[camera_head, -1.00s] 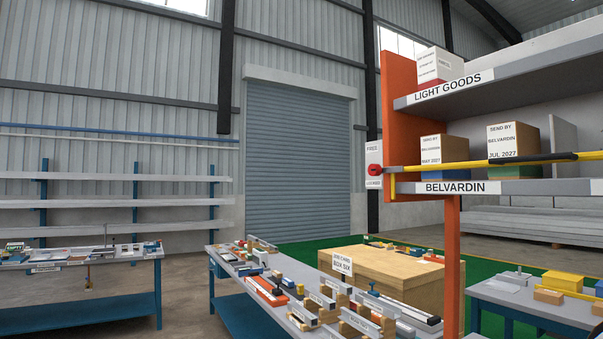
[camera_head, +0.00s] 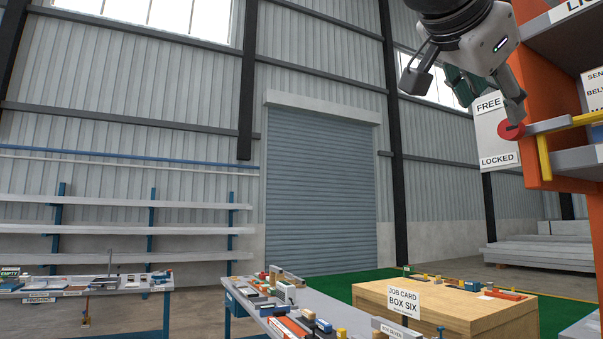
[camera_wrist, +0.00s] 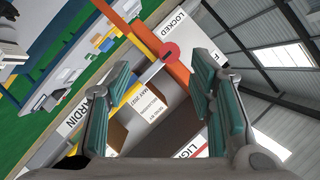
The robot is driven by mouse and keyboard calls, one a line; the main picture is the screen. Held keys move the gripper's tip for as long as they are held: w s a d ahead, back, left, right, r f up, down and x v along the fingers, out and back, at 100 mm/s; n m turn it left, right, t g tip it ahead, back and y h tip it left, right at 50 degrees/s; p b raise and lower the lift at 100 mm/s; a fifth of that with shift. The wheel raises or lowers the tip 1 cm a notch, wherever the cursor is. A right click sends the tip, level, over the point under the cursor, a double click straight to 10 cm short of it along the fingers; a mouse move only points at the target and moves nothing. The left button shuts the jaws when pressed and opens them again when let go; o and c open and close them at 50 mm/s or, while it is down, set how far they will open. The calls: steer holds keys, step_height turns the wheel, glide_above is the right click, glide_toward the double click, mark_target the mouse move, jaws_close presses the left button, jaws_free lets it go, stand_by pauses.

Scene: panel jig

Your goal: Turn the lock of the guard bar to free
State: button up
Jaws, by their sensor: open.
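The lock is a red round knob (camera_head: 511,131) on a white plate (camera_head: 490,128) marked FREE above and LOCKED below, at the left edge of the orange rack upright. Which label the knob is set to is too small to tell. The yellow guard bar (camera_head: 588,118) runs right from the knob. My gripper (camera_head: 490,100) is open at the upper right; one finger overlaps the knob's upper edge, and contact cannot be told. In the wrist view the red knob (camera_wrist: 169,51) shows ahead, between the two open teal-padded fingers (camera_wrist: 164,70). Nothing is held.
The orange rack (camera_head: 548,70) with grey shelves and labelled boxes stands close at the right. A workbench (camera_head: 335,320) with several parts and a wooden crate (camera_head: 455,312) are lower down. The space left of the plate is clear.

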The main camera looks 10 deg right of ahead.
mark_target(510, 127)
steer(key=shift+m+h, duration=0.3)
steer(key=shift+m, duration=0.5)
steer(key=x, duration=0.4)
steer(key=r+x, duration=0.1)
steer(key=x, duration=0.4)
steer(key=r+x, duration=0.1)
steer(key=x, duration=0.3)
steer(key=shift+w+d, duration=0.25)
steer(key=shift+d, duration=0.2)
steer(key=shift+c, duration=0.3)
jaws_close()
